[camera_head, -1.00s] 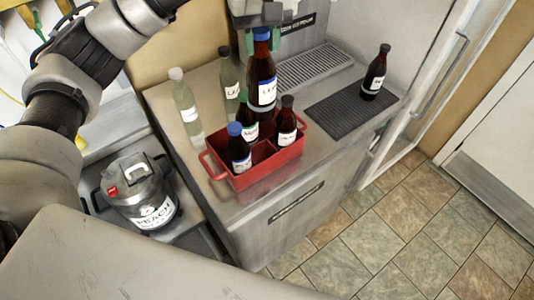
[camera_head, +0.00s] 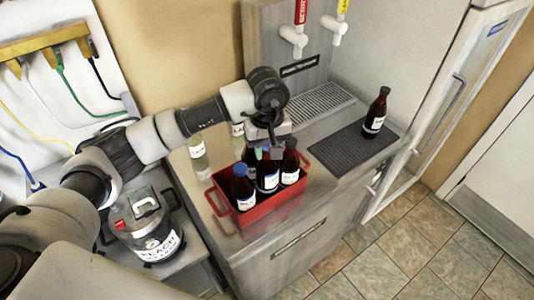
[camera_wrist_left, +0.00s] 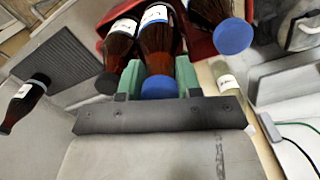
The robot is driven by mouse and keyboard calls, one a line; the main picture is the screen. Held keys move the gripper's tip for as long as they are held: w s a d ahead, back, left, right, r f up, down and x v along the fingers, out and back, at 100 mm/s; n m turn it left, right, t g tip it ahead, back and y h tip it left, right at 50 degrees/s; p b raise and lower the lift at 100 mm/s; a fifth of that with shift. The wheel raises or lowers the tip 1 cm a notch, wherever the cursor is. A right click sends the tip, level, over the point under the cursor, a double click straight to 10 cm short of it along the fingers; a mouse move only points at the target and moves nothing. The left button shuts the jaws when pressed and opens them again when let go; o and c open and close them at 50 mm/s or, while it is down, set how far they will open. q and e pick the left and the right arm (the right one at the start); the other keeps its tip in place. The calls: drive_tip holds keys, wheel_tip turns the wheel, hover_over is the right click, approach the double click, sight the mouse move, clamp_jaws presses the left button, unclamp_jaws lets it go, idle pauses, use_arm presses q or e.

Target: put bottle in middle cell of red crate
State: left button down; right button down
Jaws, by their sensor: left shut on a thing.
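The held bottle (camera_head: 268,178) is dark with a white label. It stands roughly upright at the red crate (camera_head: 262,208), between two other bottles. My left gripper (camera_head: 268,146) is above it and shut on its neck. In the left wrist view the green fingers (camera_wrist_left: 158,76) flank this bottle (camera_wrist_left: 155,45), and its blue cap faces the camera. A blue-capped bottle (camera_head: 242,188) is at the crate's left end, and a dark-capped bottle (camera_head: 290,163) is at its right. The held bottle's base is hidden, so I cannot tell whether it rests on the crate floor. My right gripper is not in view.
Clear bottles (camera_head: 197,150) stand behind the crate on the steel counter. A dark bottle (camera_head: 376,112) stands on the black ribbed mat (camera_head: 350,145) at right. Taps (camera_head: 294,36) hang at the back.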

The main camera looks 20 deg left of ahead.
sight(267, 159)
use_arm(q)
wheel_tip(267, 159, down, 4)
drive_tip(key=shift+r+p, duration=0.25)
drive_tip(key=shift+p, duration=0.5)
drive_tip(key=shift+f, duration=0.1)
drive_tip(key=shift+f, duration=0.15)
drive_tip(key=c, duration=0.8)
unclamp_jaws()
drive_tip(key=shift+o, duration=0.2)
